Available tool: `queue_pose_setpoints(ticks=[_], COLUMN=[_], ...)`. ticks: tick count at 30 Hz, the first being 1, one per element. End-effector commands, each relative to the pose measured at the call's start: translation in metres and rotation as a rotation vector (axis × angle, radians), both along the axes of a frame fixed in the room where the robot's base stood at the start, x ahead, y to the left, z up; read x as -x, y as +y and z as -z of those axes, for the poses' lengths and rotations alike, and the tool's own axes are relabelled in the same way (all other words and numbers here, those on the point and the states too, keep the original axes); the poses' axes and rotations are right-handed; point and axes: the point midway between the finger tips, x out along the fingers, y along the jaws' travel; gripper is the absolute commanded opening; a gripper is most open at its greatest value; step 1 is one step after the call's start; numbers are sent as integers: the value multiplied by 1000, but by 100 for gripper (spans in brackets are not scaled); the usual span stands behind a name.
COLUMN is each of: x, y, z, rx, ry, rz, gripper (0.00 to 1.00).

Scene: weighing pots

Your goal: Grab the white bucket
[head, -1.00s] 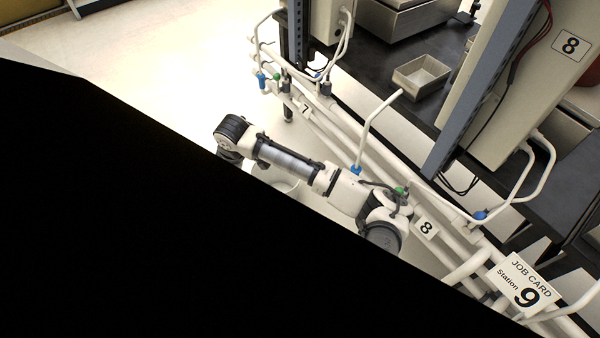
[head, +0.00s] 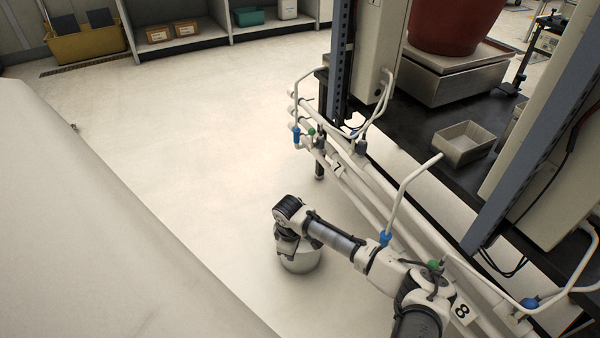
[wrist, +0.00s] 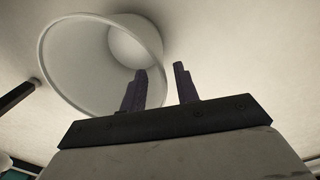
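The white bucket (head: 301,264) stands on the floor in the head view, partly covered by the end of my arm. In the wrist view the bucket (wrist: 62,55) fills the upper left, and I look into its open mouth. My gripper (wrist: 160,80) is open, with two dark fingers apart and nothing held. In that view the left finger overlaps the bucket's mouth, the right finger is outside the rim, and the near right rim runs between them. I cannot tell how far above the rim the fingertips are. The head view hides the fingers.
White pipes (head: 375,205) with blue and green valves run along the bench's front, close to my arm. The black bench (head: 405,125) carries a grey tray (head: 464,144), a metal scale (head: 450,78) and a red-brown pot (head: 452,22). The floor (head: 190,130) left of the bucket is clear.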

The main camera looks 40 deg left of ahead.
Motion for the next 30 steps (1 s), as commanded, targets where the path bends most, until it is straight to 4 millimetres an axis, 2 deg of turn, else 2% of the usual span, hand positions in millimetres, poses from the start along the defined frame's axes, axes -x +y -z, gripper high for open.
queue_pose_setpoints(ticks=[1,6,9,16,23,30], x=[-1,-2,-3,-3,-3,-3], y=[2,6,6,7,7,7], z=[11,36,44,44,43,43], rx=[2,1,-1,-1,-1,-2], ry=[-2,-1,-2,-1,-1,0], rz=[-1,-1,-1,-1,-1,-1], gripper=[31,31,31,29,0,0])
